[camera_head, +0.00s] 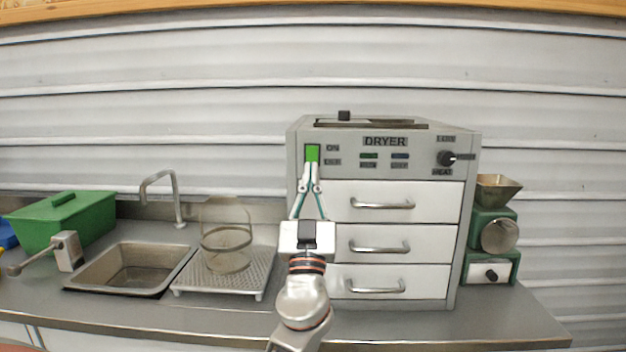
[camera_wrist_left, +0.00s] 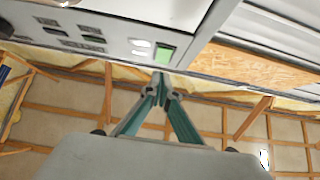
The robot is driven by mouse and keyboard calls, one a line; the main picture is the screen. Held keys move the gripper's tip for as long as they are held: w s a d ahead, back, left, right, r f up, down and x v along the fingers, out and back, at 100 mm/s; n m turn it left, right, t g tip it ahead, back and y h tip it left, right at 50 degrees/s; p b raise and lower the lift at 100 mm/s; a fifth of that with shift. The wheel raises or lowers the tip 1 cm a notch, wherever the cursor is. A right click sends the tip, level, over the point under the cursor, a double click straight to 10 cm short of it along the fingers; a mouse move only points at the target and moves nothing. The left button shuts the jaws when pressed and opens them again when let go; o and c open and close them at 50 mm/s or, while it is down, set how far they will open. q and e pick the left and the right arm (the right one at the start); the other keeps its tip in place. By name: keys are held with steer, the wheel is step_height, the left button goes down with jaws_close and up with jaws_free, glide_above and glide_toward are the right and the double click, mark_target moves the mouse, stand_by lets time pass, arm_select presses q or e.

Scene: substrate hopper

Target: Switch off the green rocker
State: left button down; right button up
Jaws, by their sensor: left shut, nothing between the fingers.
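The green rocker (camera_head: 312,152) is on the upper left of the grey dryer's (camera_head: 385,128) front panel, next to the ON label. It also shows in the left wrist view (camera_wrist_left: 166,53), just beyond the fingertips. My left gripper (camera_head: 311,168) is shut and empty, its fingertips at the lower part of the rocker. In the left wrist view the gripper (camera_wrist_left: 161,77) points at the rocker's end; I cannot tell whether the tips touch it. The fingertips hide the rocker's lower edge in the head view. My right gripper is not in view.
The dryer has white drawers with bar handles (camera_head: 381,204) below the panel and a black knob (camera_head: 446,158) at right. A green grinder (camera_head: 492,230) stands to its right.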

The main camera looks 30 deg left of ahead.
arm_select(q)
steer(key=f+b+v, duration=0.1)
steer(key=b+v, duration=0.5)
steer(key=v, duration=0.3)
steer(key=shift+f, duration=0.25)
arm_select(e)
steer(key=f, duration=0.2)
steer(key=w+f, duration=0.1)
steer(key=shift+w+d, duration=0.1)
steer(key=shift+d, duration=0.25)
arm_select(q)
steer(key=shift+w+a, duration=0.1)
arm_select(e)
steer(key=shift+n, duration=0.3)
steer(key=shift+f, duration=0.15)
